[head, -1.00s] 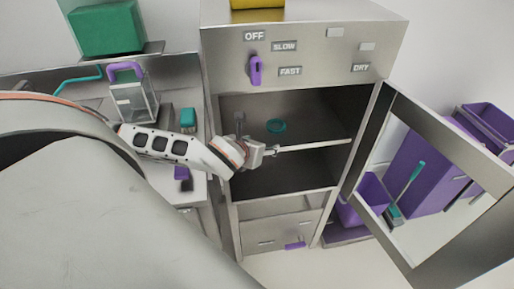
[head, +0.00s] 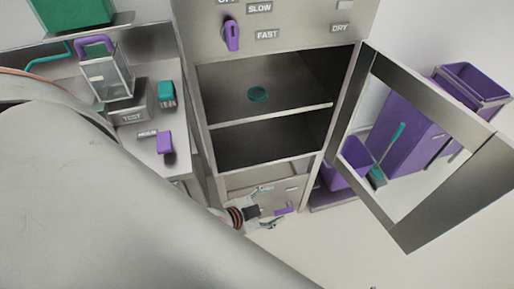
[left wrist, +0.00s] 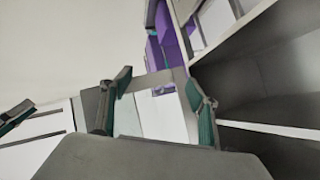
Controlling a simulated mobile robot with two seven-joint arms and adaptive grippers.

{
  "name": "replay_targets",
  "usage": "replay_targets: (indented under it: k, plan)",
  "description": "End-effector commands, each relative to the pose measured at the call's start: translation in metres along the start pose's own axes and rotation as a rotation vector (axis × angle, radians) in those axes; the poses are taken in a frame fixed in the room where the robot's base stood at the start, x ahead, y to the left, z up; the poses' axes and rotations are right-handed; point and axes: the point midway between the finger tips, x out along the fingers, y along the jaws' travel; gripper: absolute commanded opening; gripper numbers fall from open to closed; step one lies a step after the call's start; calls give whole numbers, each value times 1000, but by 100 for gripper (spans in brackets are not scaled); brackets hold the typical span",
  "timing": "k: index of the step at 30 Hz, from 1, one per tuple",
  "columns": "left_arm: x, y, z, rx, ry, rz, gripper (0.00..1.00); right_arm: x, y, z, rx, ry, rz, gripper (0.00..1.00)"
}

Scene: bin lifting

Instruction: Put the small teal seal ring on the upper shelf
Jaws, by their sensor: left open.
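The small teal seal ring (head: 258,94) lies flat on the upper shelf (head: 290,112) of the open steel cabinet, toward the back middle. My left gripper (head: 272,207) is below and in front of the shelves, beside the drawer front, well apart from the ring. It is open and empty, with its two fingers spread in the left wrist view (left wrist: 157,108). The ring does not show in the left wrist view. My right gripper is not in view.
The lower compartment (head: 262,148) looks empty. The cabinet door (head: 455,190) stands open to the right, with purple bins (head: 402,150) behind it. A drawer with a purple handle (head: 284,211) is below. A bench with a glass container (head: 108,78) stands left.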

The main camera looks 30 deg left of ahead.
Motion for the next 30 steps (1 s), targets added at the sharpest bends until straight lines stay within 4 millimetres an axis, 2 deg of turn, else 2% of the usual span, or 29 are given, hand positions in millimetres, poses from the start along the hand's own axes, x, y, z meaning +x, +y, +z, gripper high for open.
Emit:
replay_targets:
  k: [1,3,7,23,24,27,30]
  plan:
    - [-6,12,19,-127,-17,-15,60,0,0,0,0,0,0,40]
    - [-13,20,36,-258,-27,-39,60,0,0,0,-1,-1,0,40]
    - [-22,28,55,-387,-37,-69,60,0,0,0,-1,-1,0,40]
    - [-24,28,58,-409,-36,-74,60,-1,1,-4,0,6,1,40]
    - [-24,28,58,-409,-36,-74,50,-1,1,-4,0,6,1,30]
    - [-24,28,58,-409,-36,-74,28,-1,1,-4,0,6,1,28]
    - [-24,28,58,-408,-36,-74,28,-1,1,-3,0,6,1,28]
